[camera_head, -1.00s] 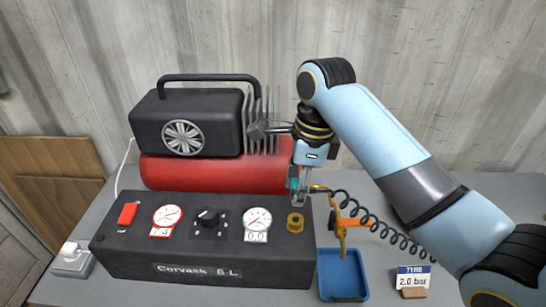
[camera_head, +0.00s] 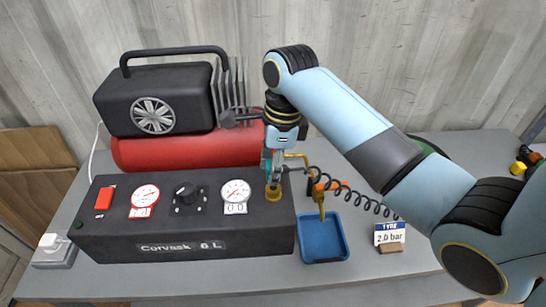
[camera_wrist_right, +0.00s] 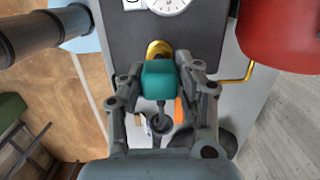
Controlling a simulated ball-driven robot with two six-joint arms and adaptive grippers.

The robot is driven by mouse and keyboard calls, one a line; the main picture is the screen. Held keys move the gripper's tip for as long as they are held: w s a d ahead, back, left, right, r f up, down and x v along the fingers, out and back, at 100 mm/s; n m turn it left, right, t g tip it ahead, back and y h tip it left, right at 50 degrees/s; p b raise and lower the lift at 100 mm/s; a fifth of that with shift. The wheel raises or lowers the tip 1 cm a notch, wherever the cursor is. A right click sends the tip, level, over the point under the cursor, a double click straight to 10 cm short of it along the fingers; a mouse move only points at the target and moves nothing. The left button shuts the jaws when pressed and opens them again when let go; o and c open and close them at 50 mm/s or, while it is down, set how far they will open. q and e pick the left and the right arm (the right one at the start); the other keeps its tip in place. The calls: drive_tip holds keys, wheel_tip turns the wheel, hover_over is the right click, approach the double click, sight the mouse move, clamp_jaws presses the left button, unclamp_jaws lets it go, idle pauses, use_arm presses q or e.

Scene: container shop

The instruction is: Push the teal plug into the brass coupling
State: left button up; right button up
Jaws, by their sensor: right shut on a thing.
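My right gripper (camera_head: 273,180) is shut on the teal plug (camera_wrist_right: 161,79). The plug's body lies between the two fingers in the right wrist view. In the head view the plug is right over the brass coupling (camera_head: 273,194) on the top of the black compressor panel, and its lower end meets or nearly meets it. The coupling (camera_wrist_right: 156,48) shows just beyond the plug in the wrist view, partly hidden by it. I cannot tell whether the plug is inside it. A black coiled hose (camera_head: 350,197) runs from the plug to the right. My left gripper is not in view.
The panel carries a red switch (camera_head: 105,198), a black knob (camera_head: 187,192) and two gauges. The red tank (camera_head: 170,152) and black motor stand behind. A blue tray (camera_head: 322,240), a brass-coloured hook and a "2.0 bar" sign (camera_head: 390,233) are on the right.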

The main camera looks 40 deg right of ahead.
drive_tip(key=shift+f, duration=0.8)
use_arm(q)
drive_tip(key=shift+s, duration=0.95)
use_arm(e)
drive_tip(key=shift+f, duration=0.15)
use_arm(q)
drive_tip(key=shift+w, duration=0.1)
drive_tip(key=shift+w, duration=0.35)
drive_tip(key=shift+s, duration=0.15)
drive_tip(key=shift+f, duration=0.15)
use_arm(e)
drive_tip(key=shift+f, duration=0.6)
drive_tip(key=o, duration=1.2)
drive_tip(key=shift+c, duration=0.2)
